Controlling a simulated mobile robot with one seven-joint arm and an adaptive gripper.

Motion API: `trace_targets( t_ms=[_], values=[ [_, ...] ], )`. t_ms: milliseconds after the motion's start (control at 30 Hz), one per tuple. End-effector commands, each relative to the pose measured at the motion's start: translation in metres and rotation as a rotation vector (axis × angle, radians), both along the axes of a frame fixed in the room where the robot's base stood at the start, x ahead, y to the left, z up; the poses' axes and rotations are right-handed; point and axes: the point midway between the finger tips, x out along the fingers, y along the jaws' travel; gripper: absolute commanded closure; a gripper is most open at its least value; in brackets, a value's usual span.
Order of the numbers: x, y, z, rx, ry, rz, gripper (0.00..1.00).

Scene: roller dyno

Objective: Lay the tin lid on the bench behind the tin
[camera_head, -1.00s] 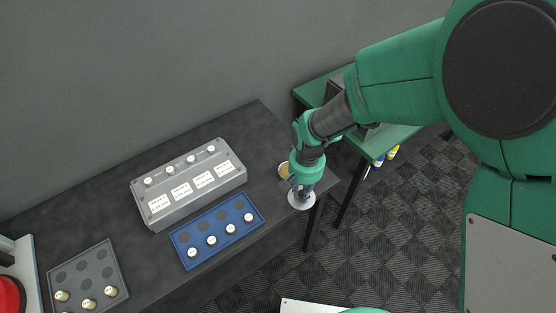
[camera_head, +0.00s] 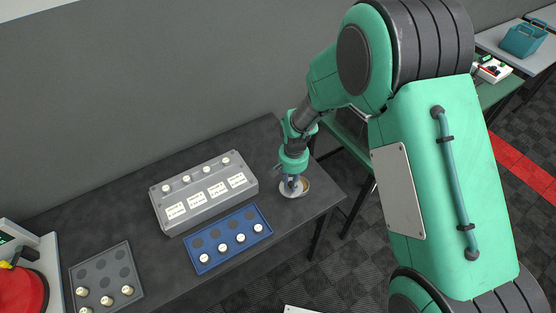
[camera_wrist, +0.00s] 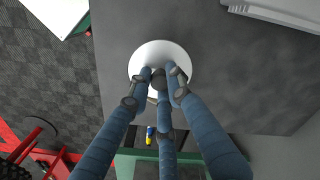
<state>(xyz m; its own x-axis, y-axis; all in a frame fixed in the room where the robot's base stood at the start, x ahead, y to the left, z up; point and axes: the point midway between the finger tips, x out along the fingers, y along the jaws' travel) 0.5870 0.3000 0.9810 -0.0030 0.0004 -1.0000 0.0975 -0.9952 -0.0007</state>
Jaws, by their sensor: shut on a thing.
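The tin lid is a thin white disc (camera_wrist: 160,57), seen under my fingertips in the wrist view; in the head view its pale edge (camera_head: 288,193) shows over the right end of the dark bench (camera_head: 325,195). My gripper (camera_wrist: 162,77) is shut on the lid, at its middle; it also shows in the head view (camera_head: 292,184). The tin (camera_head: 306,186) shows as a small yellowish round form just right of the lid, partly hidden by my gripper and the lid. Whether the lid touches the tin or the bench I cannot tell. I cannot make out the tin in the wrist view.
A grey labelled rack (camera_head: 165,218) stands left of the lid. A blue tray (camera_head: 200,264) with white-capped vials lies before it, and a grey tray (camera_head: 100,255) is farther left. A green table (camera_head: 345,140) stands beyond the bench's right end. Bare bench lies behind the tin.

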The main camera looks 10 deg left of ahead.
Motion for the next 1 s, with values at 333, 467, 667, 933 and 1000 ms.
trace_targets(
  t_ms=[333, 467, 667, 933, 1000],
  values=[
    [0.014, 0.014, -0.007, 0.001, -0.001, -0.002, 1.00],
    [0.014, 0.014, -0.008, 0.001, -0.001, -0.003, 1.00],
    [0.014, 0.014, -0.008, 0.001, -0.001, -0.002, 1.00],
    [0.024, 0.019, -0.009, 0.000, 0.000, -0.002, 1.00],
    [0.031, 0.023, -0.010, 0.000, -0.001, -0.002, 1.00]
  ],
)
